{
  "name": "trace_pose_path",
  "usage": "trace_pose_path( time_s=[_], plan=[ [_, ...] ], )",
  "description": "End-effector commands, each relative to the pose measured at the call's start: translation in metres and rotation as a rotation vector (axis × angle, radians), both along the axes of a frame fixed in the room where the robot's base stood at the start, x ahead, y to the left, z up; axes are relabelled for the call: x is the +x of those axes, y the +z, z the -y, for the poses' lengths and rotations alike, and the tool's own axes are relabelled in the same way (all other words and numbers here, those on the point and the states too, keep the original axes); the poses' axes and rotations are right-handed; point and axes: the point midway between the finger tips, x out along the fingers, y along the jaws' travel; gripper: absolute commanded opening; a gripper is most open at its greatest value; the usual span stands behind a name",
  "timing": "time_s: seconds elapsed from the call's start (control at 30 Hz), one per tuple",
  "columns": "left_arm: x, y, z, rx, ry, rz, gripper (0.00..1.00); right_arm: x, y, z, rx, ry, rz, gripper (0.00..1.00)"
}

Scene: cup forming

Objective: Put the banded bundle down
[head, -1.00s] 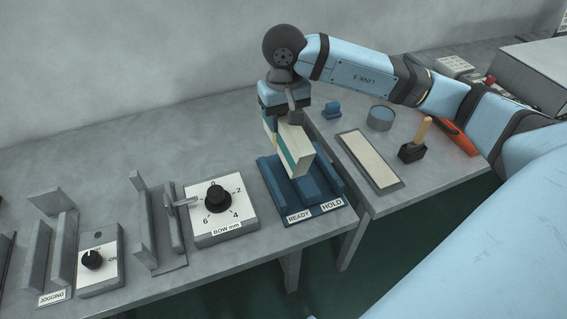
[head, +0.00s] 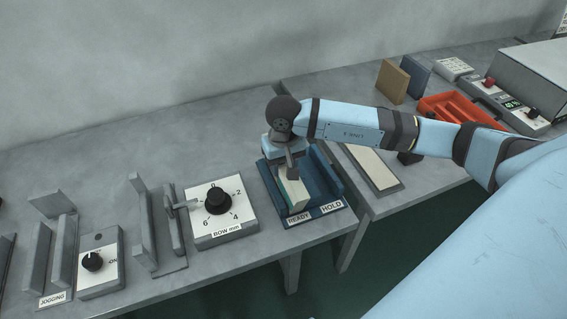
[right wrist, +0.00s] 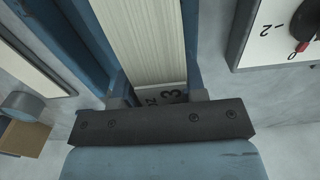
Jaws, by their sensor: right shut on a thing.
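The banded bundle (head: 295,194) is a pale block of stacked sheets. It stands in the left, READY-side lane of the blue two-lane holder (head: 328,183), whose front edge is labelled READY and HOLD. My right gripper (head: 291,171) comes down on the bundle from above and is shut on it. In the right wrist view the bundle's striped top (right wrist: 147,42) lies between the blue holder walls (right wrist: 192,40), with dark fingertips at its near end. Whether the bundle touches the holder's floor is hidden. My left gripper is not in view.
The BOW mm dial box (head: 220,216) stands just left of the holder. A pale strip on a dark plate (head: 370,167) lies to the right on the second table. An orange tray (head: 462,108) is farther back. The right HOLD-side lane looks empty.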

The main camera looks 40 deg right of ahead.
Motion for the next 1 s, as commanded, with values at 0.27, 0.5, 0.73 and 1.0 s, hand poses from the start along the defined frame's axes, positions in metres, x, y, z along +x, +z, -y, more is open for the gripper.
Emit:
trace_pose_path(
  time_s=[0.27, 0.5, 0.73, 1.0],
  plan=[
    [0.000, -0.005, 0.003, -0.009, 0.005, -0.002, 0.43, 0.001, -0.003, 0.000, 0.000, 0.000, 0.003, 0.00],
    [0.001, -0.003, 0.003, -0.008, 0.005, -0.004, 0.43, 0.000, -0.002, 0.000, 0.001, 0.000, 0.001, 0.64],
    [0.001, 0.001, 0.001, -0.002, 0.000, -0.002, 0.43, 0.000, 0.001, 0.000, 0.001, 0.000, 0.000, 0.64],
    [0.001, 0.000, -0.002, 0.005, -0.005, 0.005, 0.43, 0.002, 0.043, 0.000, 0.000, 0.000, 0.006, 0.64]
  ],
)
